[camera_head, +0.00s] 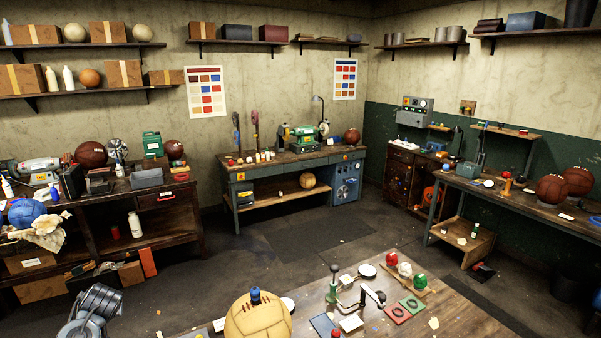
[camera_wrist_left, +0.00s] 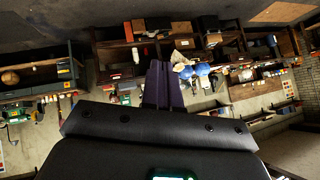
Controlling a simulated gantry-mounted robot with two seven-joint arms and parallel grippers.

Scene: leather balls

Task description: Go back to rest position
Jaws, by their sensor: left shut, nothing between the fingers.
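My left arm shows as a grey jointed part at the bottom left of the head view; its fingertips cannot be made out there. In the left wrist view, my left gripper (camera_wrist_left: 163,85) has its two dark fingers together, with nothing held between them. That view shows the room upside down, with the left bench and its blue ball (camera_wrist_left: 202,69) beyond the fingers, well apart from them. My right gripper is not in view. A tan leather ball (camera_head: 257,318) with a blue-topped item at its top sits at the near edge of the front table.
The front table (camera_head: 455,318) holds a green-handled tool (camera_head: 333,284), red and green pads (camera_head: 397,313) and several small items. A cluttered bench (camera_head: 150,240) stands left, a green workbench (camera_head: 290,165) at the back, another bench right. The floor between is mostly clear.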

